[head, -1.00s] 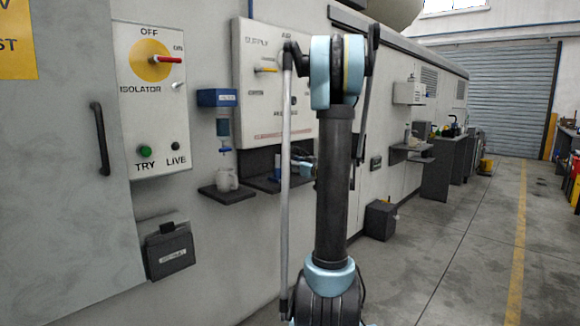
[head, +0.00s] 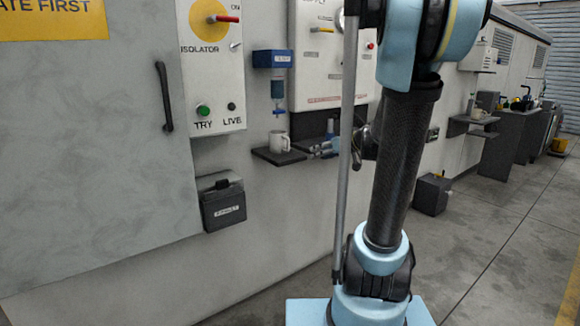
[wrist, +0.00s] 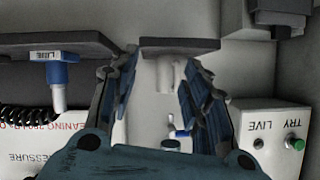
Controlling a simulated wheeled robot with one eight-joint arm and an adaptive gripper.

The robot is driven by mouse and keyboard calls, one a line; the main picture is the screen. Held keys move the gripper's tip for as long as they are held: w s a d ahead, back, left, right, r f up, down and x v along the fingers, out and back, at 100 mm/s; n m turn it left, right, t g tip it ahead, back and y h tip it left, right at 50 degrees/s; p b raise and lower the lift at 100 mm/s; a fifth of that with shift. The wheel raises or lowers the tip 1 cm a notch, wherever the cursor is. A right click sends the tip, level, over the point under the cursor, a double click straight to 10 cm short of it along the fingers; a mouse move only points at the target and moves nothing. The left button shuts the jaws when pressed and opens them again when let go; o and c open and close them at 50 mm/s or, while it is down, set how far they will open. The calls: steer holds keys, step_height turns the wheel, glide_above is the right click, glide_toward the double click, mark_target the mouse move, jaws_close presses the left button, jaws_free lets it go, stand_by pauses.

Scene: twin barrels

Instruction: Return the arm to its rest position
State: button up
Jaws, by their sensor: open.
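My arm stands upright in the head view, leaning a little, with its upper joint cut off by the top edge. My gripper (head: 325,149) is partly hidden behind the arm, close to a small dark wall shelf (head: 279,155). A white mug (head: 279,141) stands on that shelf, left of the gripper. The wrist view is upside down. There my gripper (wrist: 160,68) has its two fingers spread, and the white mug (wrist: 171,76) shows between them on the shelf (wrist: 180,45). I see nothing held; whether a finger touches the mug I cannot tell.
A blue-topped dispenser (head: 273,58) hangs above the mug. An isolator panel (head: 211,70) and a grey cabinet door (head: 90,130) with a handle are at left. A black box (head: 222,203) is on the wall below. A dark bin (head: 431,193) stands on the floor at right; open floor lies beyond.

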steer(key=s+d+f+m+g+h, duration=0.1)
steer(key=s+f, duration=0.4)
steer(key=s, duration=0.5)
steer(key=s+d+f+m+g+h, duration=0.2)
steer(key=s+d+f+g+h, duration=0.1)
steer(key=s, duration=0.7)
steer(key=s+d+f+m+g+h, duration=0.2)
steer(key=s+f+g+h, duration=0.1)
steer(key=s+f, duration=0.5)
steer(key=s+h, duration=0.1)
steer(key=s, duration=0.2)
steer(key=shift+d, duration=0.2)
steer(key=shift+w+f, duration=0.2)
steer(key=shift+w, duration=0.2)
